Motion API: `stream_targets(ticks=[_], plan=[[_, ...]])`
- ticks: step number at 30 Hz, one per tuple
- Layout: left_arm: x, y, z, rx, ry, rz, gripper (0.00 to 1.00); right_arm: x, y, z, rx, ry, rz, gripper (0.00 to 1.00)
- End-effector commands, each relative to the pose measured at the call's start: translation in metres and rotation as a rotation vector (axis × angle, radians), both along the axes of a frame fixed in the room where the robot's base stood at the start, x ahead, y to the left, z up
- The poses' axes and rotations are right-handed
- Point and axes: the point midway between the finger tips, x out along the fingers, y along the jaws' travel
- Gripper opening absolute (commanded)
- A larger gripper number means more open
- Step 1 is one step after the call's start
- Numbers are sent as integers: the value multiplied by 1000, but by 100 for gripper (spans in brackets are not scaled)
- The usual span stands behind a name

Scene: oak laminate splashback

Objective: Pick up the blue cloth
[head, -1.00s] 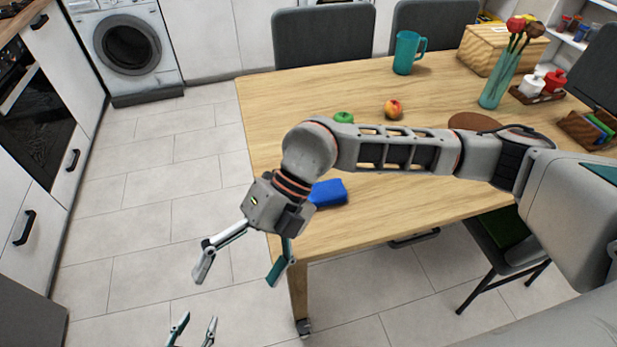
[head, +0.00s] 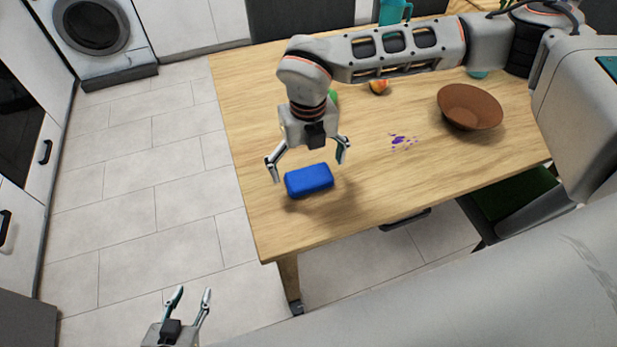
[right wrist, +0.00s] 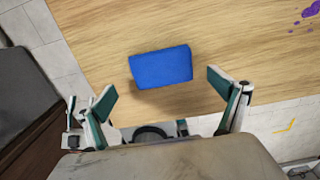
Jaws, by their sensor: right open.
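The blue cloth (head: 309,180) is a compact blue block-like piece lying on the table near its left front corner. It also shows in the right wrist view (right wrist: 161,67), ahead of the fingertips and between their lines. My right gripper (head: 309,163) is open above and just behind the cloth, its fingers pointing down on either side; its fingers also show in the right wrist view (right wrist: 161,88). Nothing is between them. My left gripper (head: 191,299) is low over the floor at the bottom, its two fingers apart and empty.
The wooden table (head: 370,190) has a purple stain (head: 403,141) and a brown bowl (head: 469,107) at the right. A red-yellow fruit (head: 378,87) and a teal mug (head: 394,11) are farther back. A green chair seat (head: 505,205) is by the front edge.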

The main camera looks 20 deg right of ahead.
Motion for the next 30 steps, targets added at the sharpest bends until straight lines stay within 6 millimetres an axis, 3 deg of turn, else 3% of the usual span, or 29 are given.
stream_targets(ticks=[7,15,20,30], plan=[[0,0,-1,1,1,0,40,3,-2,-36,0,4,1,96],[0,0,-1,1,0,0,40,4,-2,-40,1,1,1,96],[1,0,0,2,-2,0,40,4,-2,-40,1,1,2,55],[1,0,0,1,-2,0,40,4,-2,-39,1,2,2,55]])
